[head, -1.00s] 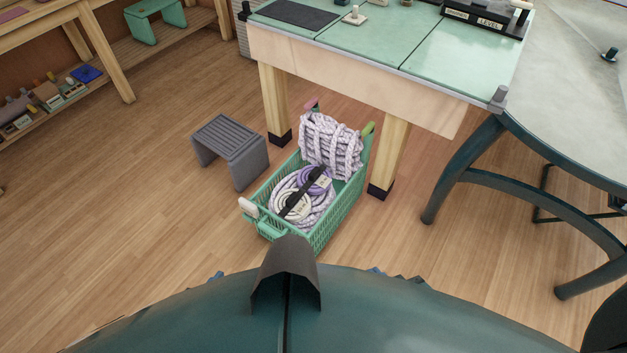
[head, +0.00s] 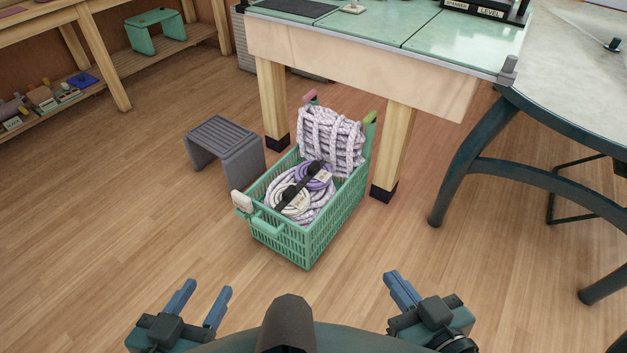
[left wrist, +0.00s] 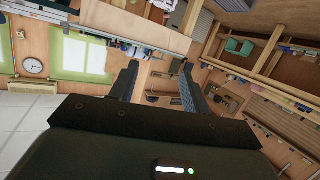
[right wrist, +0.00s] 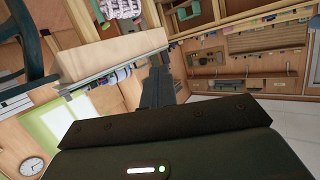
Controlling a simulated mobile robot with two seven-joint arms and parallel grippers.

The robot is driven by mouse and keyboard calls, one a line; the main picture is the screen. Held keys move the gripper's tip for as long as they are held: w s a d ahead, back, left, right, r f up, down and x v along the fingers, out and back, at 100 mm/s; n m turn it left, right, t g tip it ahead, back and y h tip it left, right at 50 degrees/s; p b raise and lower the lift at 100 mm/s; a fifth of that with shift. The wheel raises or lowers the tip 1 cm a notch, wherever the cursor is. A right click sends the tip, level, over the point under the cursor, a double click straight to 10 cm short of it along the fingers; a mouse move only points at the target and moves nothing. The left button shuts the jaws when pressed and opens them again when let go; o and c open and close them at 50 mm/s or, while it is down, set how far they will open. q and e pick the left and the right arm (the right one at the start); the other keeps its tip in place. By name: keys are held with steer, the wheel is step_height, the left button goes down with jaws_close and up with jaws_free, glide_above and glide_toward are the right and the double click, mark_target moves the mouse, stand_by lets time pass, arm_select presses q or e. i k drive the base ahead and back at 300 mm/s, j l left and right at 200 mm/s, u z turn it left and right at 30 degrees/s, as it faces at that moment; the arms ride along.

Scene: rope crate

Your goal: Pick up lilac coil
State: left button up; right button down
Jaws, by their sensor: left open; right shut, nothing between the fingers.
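The lilac coil (head: 321,177) lies inside the green crate (head: 313,247) on the floor, towards its right side. A dark strap-like piece (head: 299,187) crosses beside it, and a pale tag covers part of it. A white coil (head: 285,197) lies in front and to the left of it. My left gripper (head: 206,289) is open and empty, in front of the crate and to its left. My right gripper (head: 393,277) is shut and empty, in front of the crate and to its right. Neither gripper touches the crate.
A large speckled rope bundle (head: 332,142) stands at the crate's back end. A grey stool (head: 224,147) is close on the left. The workbench (head: 365,70) and its legs stand just behind. A dark curved table leg (head: 465,150) is at right. Floor in front is clear.

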mark_target(315, 174)
steer(key=i+l, duration=0.3)
steer(key=l, duration=0.15)
steer(key=i+l+u, duration=0.1)
steer(key=i+l, duration=0.45)
steer(key=l, duration=0.3)
steer(key=i+u, duration=0.1)
steer(key=u, duration=0.85)
steer(key=i+l+u, duration=0.15)
steer(key=u, duration=0.35)
steer(key=i+l, duration=0.25)
